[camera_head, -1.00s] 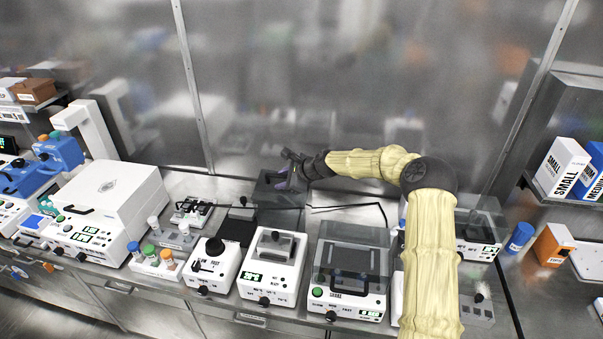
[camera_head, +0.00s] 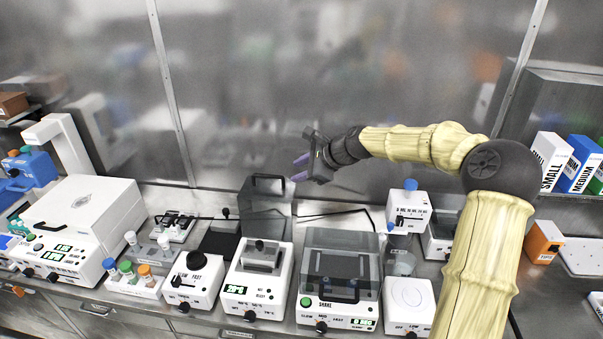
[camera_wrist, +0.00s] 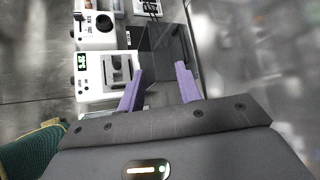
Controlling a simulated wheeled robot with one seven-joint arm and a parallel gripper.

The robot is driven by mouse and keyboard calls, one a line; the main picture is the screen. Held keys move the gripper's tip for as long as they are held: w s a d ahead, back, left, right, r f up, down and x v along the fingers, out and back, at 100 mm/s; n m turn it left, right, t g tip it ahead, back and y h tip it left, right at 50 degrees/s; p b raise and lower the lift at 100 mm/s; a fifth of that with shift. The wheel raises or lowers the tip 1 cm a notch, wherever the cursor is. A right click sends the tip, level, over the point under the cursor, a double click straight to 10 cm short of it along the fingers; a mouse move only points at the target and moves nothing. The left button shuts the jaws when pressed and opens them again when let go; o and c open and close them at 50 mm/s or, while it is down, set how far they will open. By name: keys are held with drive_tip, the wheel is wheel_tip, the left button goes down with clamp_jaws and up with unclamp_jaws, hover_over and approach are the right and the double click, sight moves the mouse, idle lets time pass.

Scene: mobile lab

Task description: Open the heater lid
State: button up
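The heater (camera_head: 232,302) is a white box with a green temperature display and a grey block on top, at the middle of the bench. Its dark see-through lid (camera_head: 262,212) stands raised behind the block, with a black handle at its top edge. The heater (camera_wrist: 92,92) and the lid (camera_wrist: 158,42) also show in the wrist view. My gripper (camera_head: 300,168) is above and right of the lid, apart from the handle. Its two purple fingers (camera_wrist: 160,85) are spread with nothing between them.
A shaker (camera_head: 338,312) with a clear cover stands right of the heater. A white device with a black knob (camera_head: 193,282) stands left of it. A tube rack (camera_head: 135,282) is farther left. The metal back wall (camera_head: 330,70) rises behind the bench.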

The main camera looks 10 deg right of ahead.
drive_tip(key=shift+r, duration=0.1)
drive_tip(key=shift+c, duration=1.1)
drive_tip(key=shift+s+a, duration=0.1)
drive_tip(key=shift+s, duration=0.1)
drive_tip(key=c, duration=0.3)
drive_tip(key=s+f+n, duration=0.1)
drive_tip(key=s, duration=0.1)
drive_tip(key=s+a+f+n+g+h, duration=0.1)
drive_tip(key=s+f+n, duration=0.1)
drive_tip(key=s+a+f+n+g+h, duration=0.1)
drive_tip(key=s+f, duration=0.1)
drive_tip(key=shift+a+n, duration=0.2)
drive_tip(key=shift+n, duration=0.2)
clamp_jaws()
drive_tip(key=s+d+f+n+h, duration=0.1)
drive_tip(key=s+n, duration=0.3)
drive_tip(key=s, duration=0.4)
drive_tip(key=s+d+f+n+g+h, duration=0.1)
drive_tip(key=s+d+f+n+h, duration=0.1)
drive_tip(key=s, duration=0.7)
drive_tip(key=s+d+f+n+g+h, duration=0.1)
drive_tip(key=s+d+n+h, duration=0.1)
drive_tip(key=s+d+n, duration=0.3)
drive_tip(key=s+n, duration=0.3)
drive_tip(key=s, duration=0.1)
drive_tip(key=shift+s+f+h, duration=0.2)
drive_tip(key=shift+f+h, duration=0.1)
drive_tip(key=shift+h, duration=0.1)
